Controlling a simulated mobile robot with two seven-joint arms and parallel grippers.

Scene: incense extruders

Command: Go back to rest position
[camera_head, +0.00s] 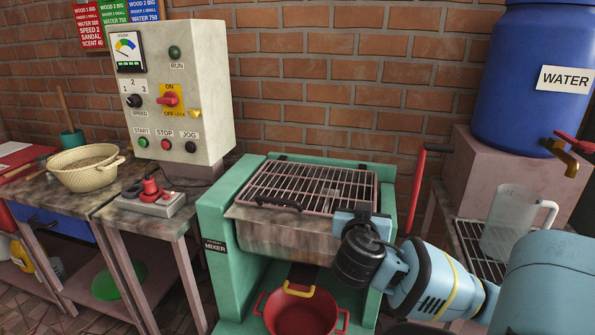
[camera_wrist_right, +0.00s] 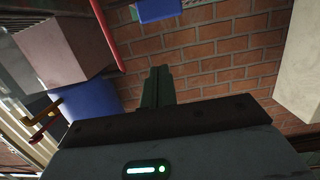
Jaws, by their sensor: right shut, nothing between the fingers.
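My right arm comes in from the right in the head view, and my right gripper (camera_head: 360,220) is above the front right part of the green mixer (camera_head: 222,262). In the right wrist view its two dark green fingers (camera_wrist_right: 157,86) are pressed together with nothing between them. The fingertips are hard to make out in the head view. The mixer's metal grille (camera_head: 305,184) lies flat over its trough. My left gripper is in neither view.
A red pot (camera_head: 300,311) sits under the mixer. A control box (camera_head: 205,70) stands at left, with a woven basket (camera_head: 85,168) on the table. A blue water barrel (camera_head: 532,70), clear pitcher (camera_head: 512,228) and red lever (camera_head: 416,190) are at right. A brick wall (camera_head: 330,85) closes the back.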

